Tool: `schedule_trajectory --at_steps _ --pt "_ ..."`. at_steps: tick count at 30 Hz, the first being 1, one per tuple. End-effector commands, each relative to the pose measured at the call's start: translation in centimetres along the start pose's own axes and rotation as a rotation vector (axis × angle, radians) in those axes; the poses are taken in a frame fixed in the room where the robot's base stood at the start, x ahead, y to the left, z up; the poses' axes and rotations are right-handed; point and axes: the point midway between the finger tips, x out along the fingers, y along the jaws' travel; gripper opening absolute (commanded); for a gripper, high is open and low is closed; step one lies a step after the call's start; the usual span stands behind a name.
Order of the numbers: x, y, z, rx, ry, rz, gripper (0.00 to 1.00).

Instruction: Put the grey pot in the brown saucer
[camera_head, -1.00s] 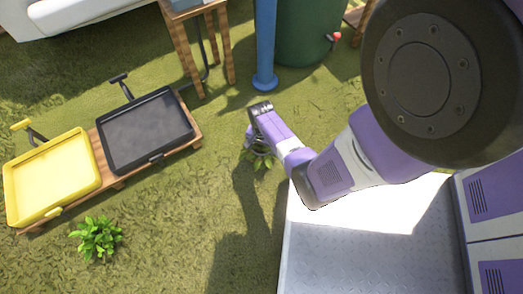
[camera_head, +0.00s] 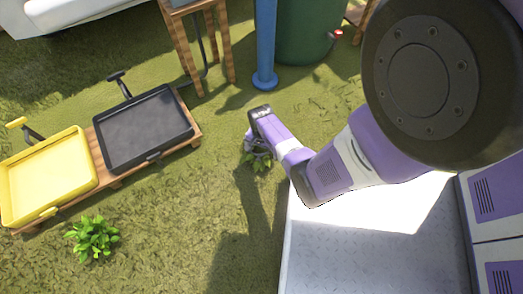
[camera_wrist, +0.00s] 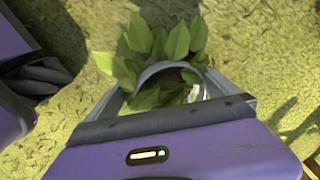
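My gripper (camera_wrist: 163,95) points down in the wrist view, its two grey fingers on either side of a grey pot (camera_wrist: 170,67). The pot's curved rim shows between them, and green leaves (camera_wrist: 150,40) rise from it. In the head view my gripper (camera_head: 257,147) is left of centre over the grass, with the plant's leaves (camera_head: 258,161) just below it. The gripper appears shut on the pot; most of the pot is hidden by the fingers and leaves. I see no brown saucer in either view.
A yellow tray (camera_head: 47,178) and a black tray (camera_head: 143,130) rest on a low wooden stand at left. A leafy plant (camera_head: 92,238) is on the grass in front. A wooden stool (camera_head: 222,45), a blue post (camera_head: 265,40) and a green barrel (camera_head: 305,30) stand behind. Grass between is clear.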

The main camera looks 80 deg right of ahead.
Motion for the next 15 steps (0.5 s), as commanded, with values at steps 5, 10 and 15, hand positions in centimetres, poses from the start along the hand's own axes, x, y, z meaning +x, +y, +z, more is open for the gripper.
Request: schedule_trajectory --at_steps 5,10,15 --pt "-0.9 0.1 0.0 0.001 0.0 0.0 0.99" --pt "-3.9 0.0 0.0 -0.001 0.001 -0.001 0.99" --pt "-7.5 0.0 0.1 -0.001 0.001 -0.001 0.99"
